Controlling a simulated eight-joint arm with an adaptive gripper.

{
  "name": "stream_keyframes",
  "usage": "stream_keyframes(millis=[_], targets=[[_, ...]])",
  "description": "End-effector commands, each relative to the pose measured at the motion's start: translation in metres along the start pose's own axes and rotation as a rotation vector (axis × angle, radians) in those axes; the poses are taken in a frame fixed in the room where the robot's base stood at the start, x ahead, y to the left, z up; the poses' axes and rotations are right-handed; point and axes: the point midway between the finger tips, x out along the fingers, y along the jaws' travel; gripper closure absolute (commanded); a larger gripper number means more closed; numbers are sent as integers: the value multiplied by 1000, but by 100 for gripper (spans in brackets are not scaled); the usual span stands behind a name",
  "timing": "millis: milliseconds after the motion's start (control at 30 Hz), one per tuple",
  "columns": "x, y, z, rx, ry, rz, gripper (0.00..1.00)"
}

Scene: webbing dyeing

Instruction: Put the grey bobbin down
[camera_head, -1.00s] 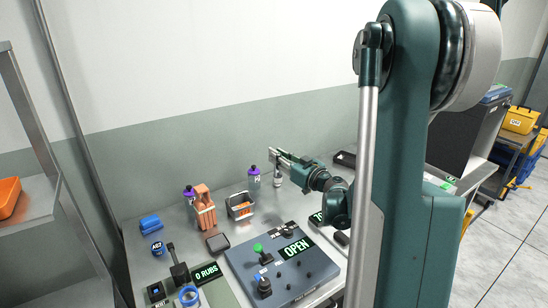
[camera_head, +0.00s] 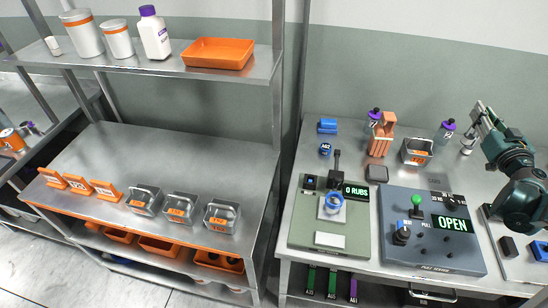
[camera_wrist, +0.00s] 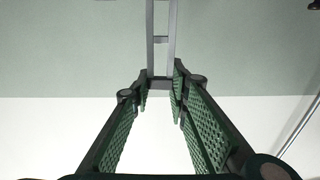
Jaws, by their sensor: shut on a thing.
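My gripper (camera_head: 484,118) is over the back right of the steel bench in the head view. It is shut on a slim grey frame with a crossbar, which I take as part of the grey bobbin (camera_wrist: 173,25); this stretches away from between the green ribbed fingers in the wrist view. In the head view a small grey piece (camera_head: 467,144) shows just below the fingertips, close over the bench top. I cannot tell whether it touches the bench.
Left of my gripper stand a purple-capped bottle (camera_head: 445,132), a grey basket (camera_head: 416,151) and an orange holder (camera_head: 382,136). In front is a blue-grey panel (camera_head: 425,255) reading OPEN. A steel rack (camera_head: 150,170) with baskets stands at the left.

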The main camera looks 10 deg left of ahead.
Motion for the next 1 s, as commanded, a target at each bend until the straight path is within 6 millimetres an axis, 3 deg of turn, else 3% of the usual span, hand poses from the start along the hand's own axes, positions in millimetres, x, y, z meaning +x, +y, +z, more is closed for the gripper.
stream_keyframes(millis=[500, 1000], targets=[[46, -54, -21, 1, 0, 152, 98], [64, -110, -40, 1, 0, 307, 98]])
